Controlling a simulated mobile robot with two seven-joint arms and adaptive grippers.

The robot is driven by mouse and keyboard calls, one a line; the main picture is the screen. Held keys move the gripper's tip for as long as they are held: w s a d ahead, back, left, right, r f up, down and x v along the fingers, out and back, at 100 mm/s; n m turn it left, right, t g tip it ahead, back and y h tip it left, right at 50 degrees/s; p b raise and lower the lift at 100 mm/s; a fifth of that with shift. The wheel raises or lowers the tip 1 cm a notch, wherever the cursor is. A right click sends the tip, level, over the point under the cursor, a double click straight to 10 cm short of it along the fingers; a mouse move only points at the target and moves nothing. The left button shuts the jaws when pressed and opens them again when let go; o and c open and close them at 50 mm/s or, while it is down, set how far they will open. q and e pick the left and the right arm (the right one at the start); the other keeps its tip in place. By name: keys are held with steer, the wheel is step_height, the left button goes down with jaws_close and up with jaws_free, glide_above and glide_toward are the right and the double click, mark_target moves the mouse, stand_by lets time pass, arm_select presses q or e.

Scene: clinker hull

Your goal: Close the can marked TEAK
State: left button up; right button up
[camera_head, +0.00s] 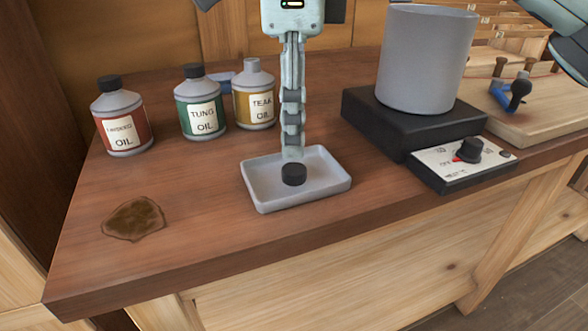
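The can marked TEAK OIL (255,98) stands upright at the back of the bench, with a yellow label band. Its grey neck has no black cap on it. A black cap (293,174) lies in the shallow grey tray (262,202). My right gripper (292,157) points down over the tray, its fingertips right at or just behind the cap. I see its fingers edge-on, so I cannot tell whether they are open or touch the cap. My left gripper does not clearly show; only a dark piece is at the top left edge.
Capped TUNG OIL (200,105) and linseed oil (123,120) cans stand left of the TEAK can. A brown stain (134,219) is at front left. A grey pot (425,60) on a black heater (385,125) stands right.

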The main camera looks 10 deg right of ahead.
mark_target(294, 169)
step_height(294, 169, down, 5)
steer(key=shift+s+r, duration=0.1)
stand_by(0.3)
steer(key=c, duration=0.5)
